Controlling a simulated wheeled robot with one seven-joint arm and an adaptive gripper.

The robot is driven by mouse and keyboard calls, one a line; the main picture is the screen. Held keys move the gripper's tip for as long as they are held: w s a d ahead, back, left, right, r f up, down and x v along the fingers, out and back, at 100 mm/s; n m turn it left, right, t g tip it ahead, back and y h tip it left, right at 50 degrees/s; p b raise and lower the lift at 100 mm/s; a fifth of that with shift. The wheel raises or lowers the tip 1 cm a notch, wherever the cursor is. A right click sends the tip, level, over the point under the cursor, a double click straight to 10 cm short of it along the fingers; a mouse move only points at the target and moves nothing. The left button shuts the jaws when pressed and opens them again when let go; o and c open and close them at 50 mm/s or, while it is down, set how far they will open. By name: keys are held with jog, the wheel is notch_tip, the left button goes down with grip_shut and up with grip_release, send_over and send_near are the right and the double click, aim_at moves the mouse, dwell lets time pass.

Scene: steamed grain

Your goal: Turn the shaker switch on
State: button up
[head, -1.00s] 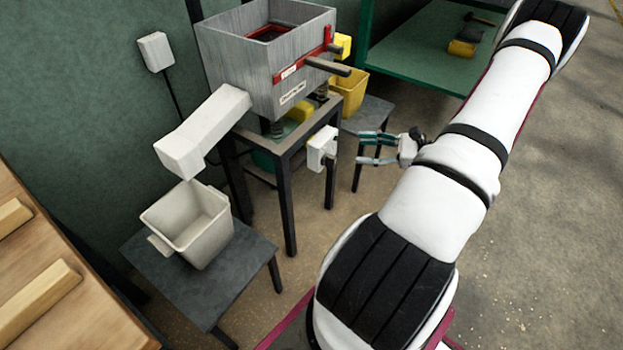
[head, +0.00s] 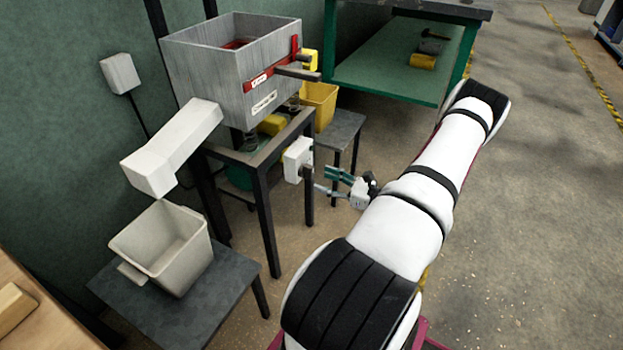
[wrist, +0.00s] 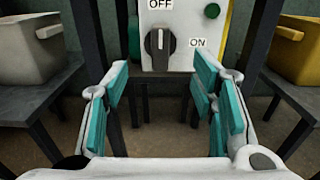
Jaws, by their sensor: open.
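The shaker switch is a white box (head: 297,158) on the front of the shaker's stand in the head view. In the wrist view its dark rotary knob (wrist: 159,45) has a pale mark pointing up at the OFF label; the ON label (wrist: 197,42) is to the right. My gripper (head: 326,181) is open and empty, just right of and slightly below the switch box in the head view. In the wrist view my gripper (wrist: 161,78) has its fingers apart, one to each side below the knob, not visibly touching it. The grey shaker (head: 238,85) sits on the stand above.
A white chute (head: 185,140) slopes from the shaker above a beige bin (head: 140,245) on a low table. A yellow bin (head: 318,105) stands on a small table behind. A green-topped bench (head: 390,70) is at the back. Floor to the right is clear.

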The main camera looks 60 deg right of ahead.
aim_at(313, 176)
jog(key=shift+w+a+b, duration=0.2)
jog(key=shift+w+b, duration=0.3)
jog(key=shift+w, duration=2.1)
jog(key=c, duration=1.1)
